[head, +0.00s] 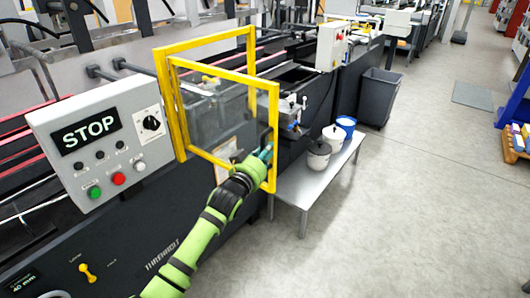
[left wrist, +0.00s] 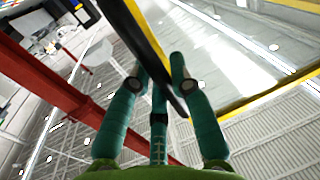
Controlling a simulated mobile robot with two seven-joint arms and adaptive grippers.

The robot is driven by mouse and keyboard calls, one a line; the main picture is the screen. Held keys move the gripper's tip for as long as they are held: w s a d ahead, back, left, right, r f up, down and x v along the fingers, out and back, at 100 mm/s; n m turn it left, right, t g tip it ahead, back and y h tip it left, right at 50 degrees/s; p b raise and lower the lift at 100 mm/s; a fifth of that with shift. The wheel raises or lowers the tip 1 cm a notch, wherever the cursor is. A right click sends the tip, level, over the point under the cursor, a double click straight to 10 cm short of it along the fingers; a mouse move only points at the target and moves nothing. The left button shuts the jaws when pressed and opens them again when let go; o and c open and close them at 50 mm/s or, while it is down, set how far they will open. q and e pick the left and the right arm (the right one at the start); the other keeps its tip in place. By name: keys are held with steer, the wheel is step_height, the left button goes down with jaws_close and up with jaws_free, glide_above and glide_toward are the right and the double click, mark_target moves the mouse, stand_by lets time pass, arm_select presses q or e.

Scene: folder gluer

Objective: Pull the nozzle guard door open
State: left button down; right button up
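The nozzle guard door (head: 223,76) is a clear panel in a yellow frame. It stands at an angle out from a second yellow frame (head: 205,41) behind it, meeting it near the left side, so it looks partly open. My left gripper (head: 266,152) is at the door's free right edge, with its teal fingers at the upright bar. In the left wrist view, the fingers (left wrist: 158,75) lie on both sides of a dark and yellow bar of the door (left wrist: 148,38) and look closed on it. The exact contact is partly hidden. My right gripper is not in view.
A grey control box (head: 100,140) with a STOP display stands left of the door. A grey bin (head: 378,97) stands behind.

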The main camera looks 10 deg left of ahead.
arm_select(q)
steer(key=c, duration=1.4)
jaws_free()
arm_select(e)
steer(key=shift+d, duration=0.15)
arm_select(q)
steer(key=shift+s, duration=0.1)
steer(key=s, duration=0.4)
steer(key=s+a, duration=0.1)
steer(key=s, duration=0.2)
steer(key=s+a, duration=0.1)
steer(key=s, duration=0.3)
steer(key=shift+s+a, duration=0.1)
steer(key=shift+s, duration=0.25)
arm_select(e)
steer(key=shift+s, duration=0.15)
